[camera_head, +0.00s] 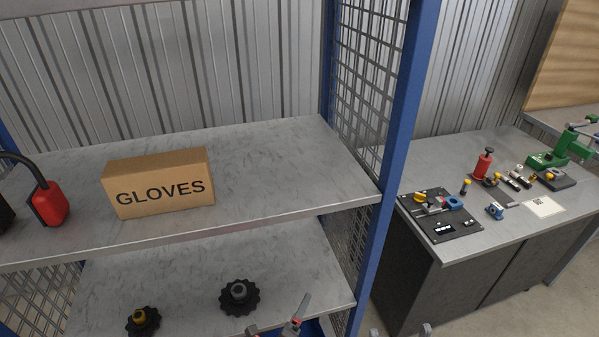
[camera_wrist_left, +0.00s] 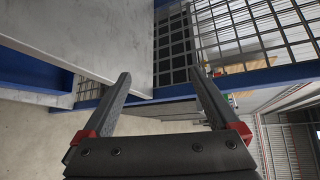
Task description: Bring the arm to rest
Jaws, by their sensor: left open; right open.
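My left gripper (camera_head: 277,318) is at the bottom middle of the head view, in front of the lower shelf's right part. It is open and nothing is between its fingers. In the left wrist view its two dark fingers with red bases (camera_wrist_left: 161,76) stand apart, near a grey shelf board and a blue rack beam. My right gripper (camera_head: 401,331) shows only as two fingertips at the bottom edge, right of the rack's blue post. They are apart; the rest of that arm is out of view.
The blue rack (camera_head: 402,105) has mesh sides. A GLOVES box (camera_head: 160,184) and a red object (camera_head: 50,204) stand on its upper shelf; two dark knobs (camera_head: 240,296) (camera_head: 143,320) lie on the lower one. A workbench (camera_head: 470,248) with tools stands right.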

